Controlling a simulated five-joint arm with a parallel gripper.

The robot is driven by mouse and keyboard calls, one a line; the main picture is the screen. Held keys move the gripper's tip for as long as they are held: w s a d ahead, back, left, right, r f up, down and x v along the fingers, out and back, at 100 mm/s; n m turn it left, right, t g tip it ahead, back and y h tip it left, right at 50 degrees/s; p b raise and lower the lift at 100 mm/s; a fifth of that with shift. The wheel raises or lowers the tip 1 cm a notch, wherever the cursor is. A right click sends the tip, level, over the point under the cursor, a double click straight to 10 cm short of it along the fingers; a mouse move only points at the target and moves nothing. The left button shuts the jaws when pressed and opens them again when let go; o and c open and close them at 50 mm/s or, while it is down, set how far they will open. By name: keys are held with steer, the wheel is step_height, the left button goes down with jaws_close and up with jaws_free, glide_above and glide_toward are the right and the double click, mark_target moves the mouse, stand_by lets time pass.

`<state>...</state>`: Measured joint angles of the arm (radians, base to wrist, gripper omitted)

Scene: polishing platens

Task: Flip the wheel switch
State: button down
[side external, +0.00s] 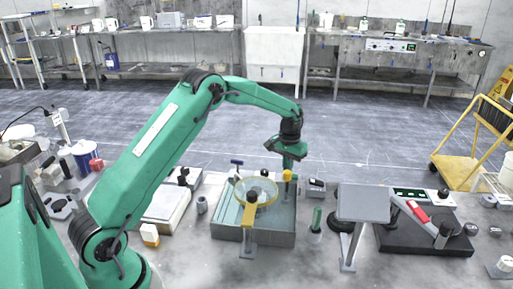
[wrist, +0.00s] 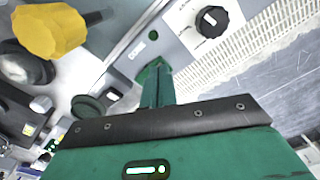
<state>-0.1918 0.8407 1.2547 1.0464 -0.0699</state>
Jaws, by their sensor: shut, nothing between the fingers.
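My gripper (side external: 289,165) is shut and empty, pointing down above the right back corner of the polishing basin in the side view. Its green closed fingers (wrist: 157,70) show at the middle of the wrist view. In the wrist view a black round knob with a white mark (wrist: 211,20) sits on a grey panel (wrist: 178,42), beyond the fingertips to the upper right. A small dark round spot is on the same panel, nearer the fingers. I cannot tell for sure which of these is the wheel switch. The fingers appear apart from the knob.
A yellow knob (side external: 287,176) stands just below my gripper; a yellow part also shows in the wrist view (wrist: 48,32). The polishing basin (side external: 225,228) holds a yellow ring. A small grey box (side external: 316,187) and a green-handled tool (side external: 316,221) stand to its right.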

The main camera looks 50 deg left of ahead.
stand_by(0.3)
steer(key=shift+r, duration=3.35)
steer(key=shift+r, duration=0.15)
